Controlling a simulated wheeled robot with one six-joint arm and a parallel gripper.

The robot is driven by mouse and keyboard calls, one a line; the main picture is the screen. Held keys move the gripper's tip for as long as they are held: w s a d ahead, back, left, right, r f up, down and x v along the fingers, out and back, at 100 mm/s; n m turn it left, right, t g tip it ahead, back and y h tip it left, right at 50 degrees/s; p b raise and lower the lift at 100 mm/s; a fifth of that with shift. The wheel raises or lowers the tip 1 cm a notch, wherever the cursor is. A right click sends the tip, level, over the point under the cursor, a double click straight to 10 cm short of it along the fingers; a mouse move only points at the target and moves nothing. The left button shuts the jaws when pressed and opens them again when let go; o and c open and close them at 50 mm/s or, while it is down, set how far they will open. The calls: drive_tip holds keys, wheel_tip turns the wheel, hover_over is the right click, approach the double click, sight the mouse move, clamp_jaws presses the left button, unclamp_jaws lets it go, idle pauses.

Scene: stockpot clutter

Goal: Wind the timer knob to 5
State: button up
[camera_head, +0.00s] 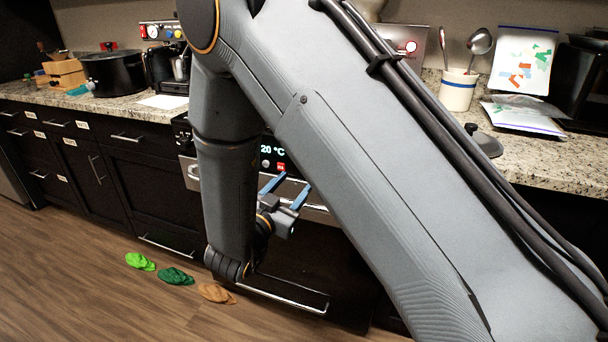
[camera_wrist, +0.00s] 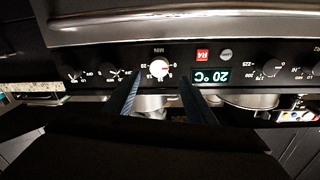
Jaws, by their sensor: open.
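The timer knob (camera_wrist: 158,68) is a white dial with a red mark on the oven's dark control panel. It shows upside down in the wrist view, beside the letters MIN and small numbers. The red mark is toward the picture's right side; its exact reading is too small to tell. My gripper (camera_wrist: 160,80) is open, with blue fingers on either side of the knob in the picture. No contact shows, and the distance is unclear. In the head view my gripper (camera_head: 289,188) is in front of the oven panel, and my arm hides the knob.
The oven display (camera_wrist: 211,76) reads 20 °C, with a red R4 button (camera_wrist: 203,55) beside it. Other dark knobs (camera_wrist: 113,73) sit along the panel.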

drive_tip(key=x, duration=0.7)
drive_tip(key=shift+c, duration=0.3)
drive_tip(key=c, duration=1)
